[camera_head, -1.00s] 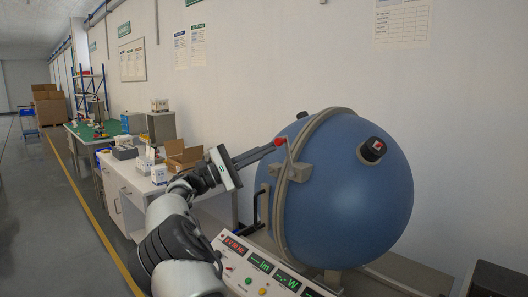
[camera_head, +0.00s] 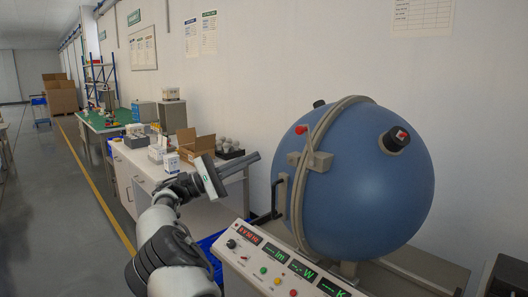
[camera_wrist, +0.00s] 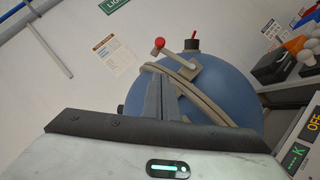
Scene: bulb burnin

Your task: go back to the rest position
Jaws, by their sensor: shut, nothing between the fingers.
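My gripper (camera_head: 254,158) is shut and empty in the head view. It points right, toward the blue sphere (camera_head: 375,190), with a gap between its tips and the sphere. In the wrist view my gripper (camera_wrist: 161,85) shows as two dark fingers together in front of the sphere (camera_wrist: 222,88). The sphere's red-tipped handle (camera_head: 300,129) stands at its grey band, apart from my fingers. It also shows in the wrist view as a red-ended lever (camera_wrist: 159,43).
A control panel (camera_head: 270,262) with lit displays stands below the sphere. A white bench (camera_head: 140,178) behind my arm carries an open cardboard box (camera_head: 194,142) and a dark tray of bulbs (camera_head: 229,150). The aisle floor (camera_head: 50,200) at the left is clear.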

